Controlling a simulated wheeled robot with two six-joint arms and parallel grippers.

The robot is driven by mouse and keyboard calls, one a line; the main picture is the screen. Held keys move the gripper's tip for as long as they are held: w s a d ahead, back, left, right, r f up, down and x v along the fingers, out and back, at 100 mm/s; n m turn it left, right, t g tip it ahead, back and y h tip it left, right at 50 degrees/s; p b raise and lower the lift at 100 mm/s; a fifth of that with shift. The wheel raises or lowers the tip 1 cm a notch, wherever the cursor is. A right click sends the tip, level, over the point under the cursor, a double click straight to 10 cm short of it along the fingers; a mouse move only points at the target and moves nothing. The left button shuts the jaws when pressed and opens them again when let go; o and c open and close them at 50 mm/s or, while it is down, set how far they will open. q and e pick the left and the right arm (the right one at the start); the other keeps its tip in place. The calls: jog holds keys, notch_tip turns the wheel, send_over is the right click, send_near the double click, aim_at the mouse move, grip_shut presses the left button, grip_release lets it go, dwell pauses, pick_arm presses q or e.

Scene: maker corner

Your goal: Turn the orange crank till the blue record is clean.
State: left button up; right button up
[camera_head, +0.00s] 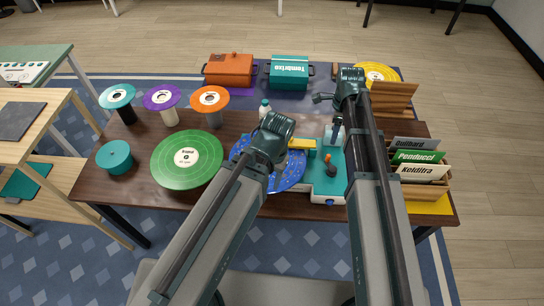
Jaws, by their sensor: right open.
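The blue record (288,180) lies flat on the teal and white cleaning machine (327,186), with lighter specks on its surface. My left arm covers part of it. The orange crank (327,158) stands on the machine's right side, with a dark part beside it. My right gripper (335,136) is open, pointing down just behind the crank and apparently apart from it; my right arm partly covers it. My left wrist is over the back of the record, and its fingers are hidden by the arm.
A green record (187,160) and teal canister (115,157) lie left on the table. Discs on stands (210,98) and a white bottle (265,108) are behind. A crate of sleeves (425,172) stands right. An orange box (230,70) and teal box (290,72) stand at the back.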

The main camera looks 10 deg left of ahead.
aim_at(329, 155)
dwell(0.3)
jog(key=m, duration=3.6)
jog(key=shift+f, duration=0.15)
notch_tip(329, 155, down, 14)
jog(key=b, duration=1.4)
jog(key=shift+r, duration=0.2)
